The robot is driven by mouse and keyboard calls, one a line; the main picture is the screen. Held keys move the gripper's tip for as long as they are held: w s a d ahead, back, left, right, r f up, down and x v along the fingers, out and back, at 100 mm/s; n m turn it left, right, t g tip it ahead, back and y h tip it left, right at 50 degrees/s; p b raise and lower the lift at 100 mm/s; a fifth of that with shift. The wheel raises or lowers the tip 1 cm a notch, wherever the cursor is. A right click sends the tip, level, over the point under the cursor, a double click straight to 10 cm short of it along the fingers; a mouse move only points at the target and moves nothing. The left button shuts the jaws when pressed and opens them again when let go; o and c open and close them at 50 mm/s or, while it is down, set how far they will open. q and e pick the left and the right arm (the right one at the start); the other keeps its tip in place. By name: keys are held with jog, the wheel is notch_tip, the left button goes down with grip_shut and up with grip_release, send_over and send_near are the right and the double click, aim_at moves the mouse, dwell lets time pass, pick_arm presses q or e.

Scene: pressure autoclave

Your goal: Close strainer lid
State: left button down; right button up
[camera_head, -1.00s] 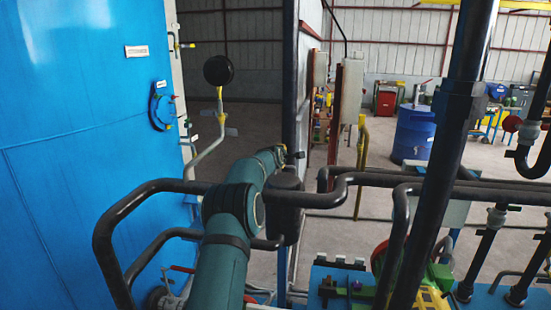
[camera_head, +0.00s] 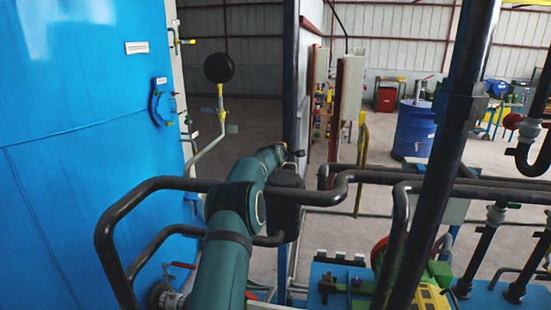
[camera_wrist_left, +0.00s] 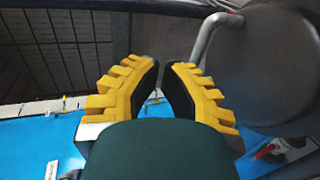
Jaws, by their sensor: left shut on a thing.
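My left gripper (camera_wrist_left: 163,80) is in the left wrist view, its yellow fingers drawn together on something too small or hidden to make out. In the head view my teal arm hides most of this gripper; only a small yellow part (camera_head: 283,150) shows at its far end. A dark round body (camera_wrist_left: 270,65) with a grey bent pipe (camera_wrist_left: 205,45) lies right of the fingers in the wrist view. A black cylinder (camera_head: 287,205) stands just right of my arm in the head view. I cannot tell which part is the strainer lid. My right gripper is not in view.
A large blue vessel wall (camera_head: 70,150) fills the left. A black round disc (camera_head: 219,68) on a yellow stem stands beyond my arm. Black pipes (camera_head: 330,197) cross in front, and a thick black upright pipe (camera_head: 440,160) stands at right. Open floor lies behind.

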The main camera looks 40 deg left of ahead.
pick_arm(q)
jog(key=v, duration=1.1)
jog(key=shift+s+d, duration=0.2)
jog(key=shift+s, duration=0.05)
jog(key=shift+r, duration=0.1)
